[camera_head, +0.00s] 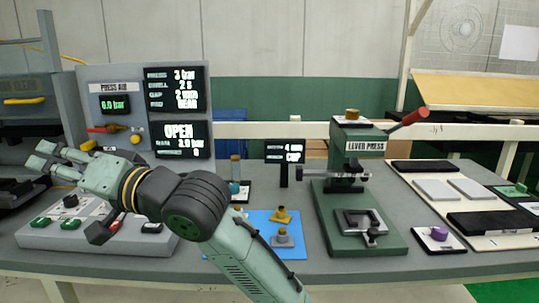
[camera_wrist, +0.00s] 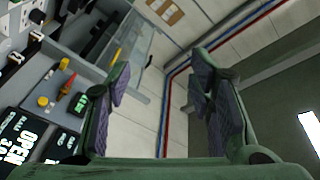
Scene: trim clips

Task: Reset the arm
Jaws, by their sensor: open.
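My gripper (camera_head: 50,160) is at the left of the head view, at the end of my pale green arm, raised above the left part of the bench. Its fingers point left and are spread apart with nothing between them. In the wrist view the two fingers of my gripper (camera_wrist: 160,95) stand wide apart, with wall and red and blue pipes showing beyond the gap. My arm covers part of the button box and the bench behind it.
A grey press panel (camera_head: 105,75) with displays stands behind my gripper. A button box (camera_head: 50,235) lies below it. A blue mat (camera_head: 262,218) with small parts, a green lever press (camera_head: 350,190) and a white board (camera_head: 420,186) fill the bench (camera_head: 300,266) to the right.

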